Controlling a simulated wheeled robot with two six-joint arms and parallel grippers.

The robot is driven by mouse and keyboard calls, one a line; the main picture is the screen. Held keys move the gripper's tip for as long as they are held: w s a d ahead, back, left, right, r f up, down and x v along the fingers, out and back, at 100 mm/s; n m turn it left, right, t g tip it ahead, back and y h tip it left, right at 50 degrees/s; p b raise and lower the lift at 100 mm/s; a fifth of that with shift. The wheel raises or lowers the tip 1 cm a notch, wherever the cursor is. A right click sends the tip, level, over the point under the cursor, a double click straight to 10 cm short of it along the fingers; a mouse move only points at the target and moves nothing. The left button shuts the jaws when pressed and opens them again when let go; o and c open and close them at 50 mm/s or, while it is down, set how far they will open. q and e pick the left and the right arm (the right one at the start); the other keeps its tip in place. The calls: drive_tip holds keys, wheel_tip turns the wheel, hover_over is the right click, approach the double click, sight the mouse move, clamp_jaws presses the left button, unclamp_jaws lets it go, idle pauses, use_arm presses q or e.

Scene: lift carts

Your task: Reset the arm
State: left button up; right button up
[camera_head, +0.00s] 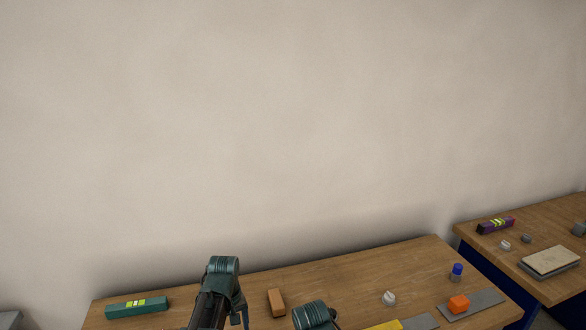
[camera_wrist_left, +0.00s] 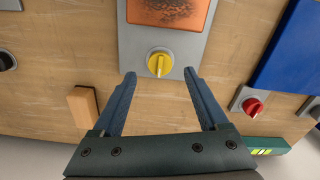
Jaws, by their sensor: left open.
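My left gripper (camera_wrist_left: 159,74) is open and empty in the left wrist view, its two fingers spread apart over the wooden table. A yellow knob (camera_wrist_left: 159,63) on a grey plate (camera_wrist_left: 136,45) shows just beyond the gap between the fingertips. In the head view, dark green and black arm links of mine rise at the bottom edge, and no fingertips show there. My right gripper is not in view.
The table (camera_head: 345,272) stands against a bare wall. It holds a green box (camera_head: 137,307), a brown block (camera_head: 276,302), a white object (camera_head: 389,299), an orange block (camera_head: 458,304) and a blue-topped object (camera_head: 457,271). A second table (camera_head: 548,220) stands right.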

use_arm(q)
wheel_tip(320, 180, up, 10)
drive_tip(key=p, duration=0.9)
wheel_tip(320, 180, down, 15)
drive_tip(key=b, duration=1.4)
drive_tip(key=shift+r+b, duration=0.1)
drive_tip(key=shift+b, duration=0.3)
drive_tip(key=shift+r+m+p, duration=0.45)
drive_tip(key=shift+m, duration=0.05)
drive_tip(key=m, duration=0.7)
